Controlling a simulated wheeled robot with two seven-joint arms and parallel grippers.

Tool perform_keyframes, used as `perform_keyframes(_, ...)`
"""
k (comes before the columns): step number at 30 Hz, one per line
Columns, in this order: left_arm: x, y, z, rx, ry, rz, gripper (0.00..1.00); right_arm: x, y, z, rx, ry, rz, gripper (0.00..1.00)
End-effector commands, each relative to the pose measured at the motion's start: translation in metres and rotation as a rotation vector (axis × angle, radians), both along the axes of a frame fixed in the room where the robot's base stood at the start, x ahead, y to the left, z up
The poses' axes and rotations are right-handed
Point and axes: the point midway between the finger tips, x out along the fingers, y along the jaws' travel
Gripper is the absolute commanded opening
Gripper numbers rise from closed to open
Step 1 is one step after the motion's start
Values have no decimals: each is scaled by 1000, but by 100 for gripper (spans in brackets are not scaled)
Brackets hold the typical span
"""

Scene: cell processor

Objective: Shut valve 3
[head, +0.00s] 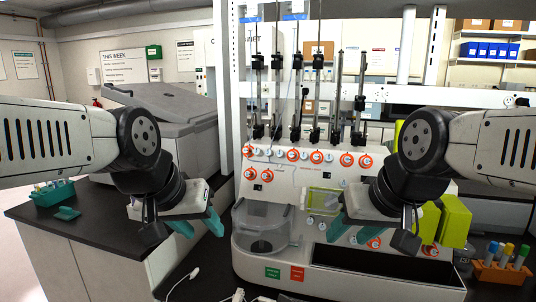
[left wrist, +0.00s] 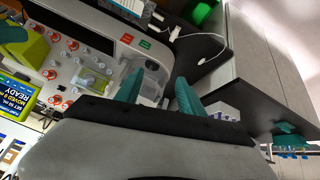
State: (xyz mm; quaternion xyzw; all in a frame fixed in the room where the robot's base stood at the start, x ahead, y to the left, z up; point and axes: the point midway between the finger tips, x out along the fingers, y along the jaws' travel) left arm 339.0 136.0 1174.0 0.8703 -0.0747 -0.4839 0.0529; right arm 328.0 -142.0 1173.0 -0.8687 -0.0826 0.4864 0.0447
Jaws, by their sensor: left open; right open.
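The cell processor (head: 300,195) is a white machine with several orange-ringed valves on its front panel. In the head view a row of them runs across the top, including one valve (head: 293,155) near the middle. Two sit lower left and others lower right. Their numbers are too small to read, so I cannot tell which is valve 3. My left gripper (head: 197,225), with teal fingers, is open and empty, left of the machine. It also shows open in the left wrist view (left wrist: 158,92). My right gripper (head: 340,225) is open before the machine's right half, apart from the top row and partly covering the panel.
A clear round vessel (head: 262,230) stands at the machine's left front. Green and red labels (head: 297,273) mark its front edge. Yellow-green blocks (head: 454,222) are at right, beside an orange tube rack (head: 502,272). A dark counter (head: 85,235) with a teal rack (head: 52,192) is at left.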

Motion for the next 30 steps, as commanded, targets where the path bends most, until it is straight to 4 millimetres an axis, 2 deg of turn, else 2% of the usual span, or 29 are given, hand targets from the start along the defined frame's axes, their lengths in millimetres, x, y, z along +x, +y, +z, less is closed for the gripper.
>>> perform_keyframes(4, 46, -26, -8, -34, 8, 74, 46, 0, 0, 0, 0, 0, 0, 46)
perform_keyframes(8, 101, -62, -26, -133, 17, 163, 46, 0, 0, 0, 0, 0, 0, 46)
perform_keyframes(15, 188, -127, -61, -465, 61, 361, 46, 0, 0, 0, 0, 0, 0, 46)
perform_keyframes(19, 229, -152, -64, -710, 94, 505, 46, 0, 0, 0, 0, 0, 0, 46)
perform_keyframes(21, 251, -159, -58, -859, 113, 597, 46, 0, 0, 0, 0, 0, 0, 46)
perform_keyframes(24, 283, -157, -40, -1086, 138, 743, 46, 0, 0, 0, 0, 0, 0, 46)
perform_keyframes(26, 300, -148, -26, -1221, 151, 832, 46, 0, 0, 0, 0, 0, 0, 46)
perform_keyframes(30, 331, -116, 7, -1488, 173, 1013, 46, 0, 0, 0, 0, 0, 0, 46)
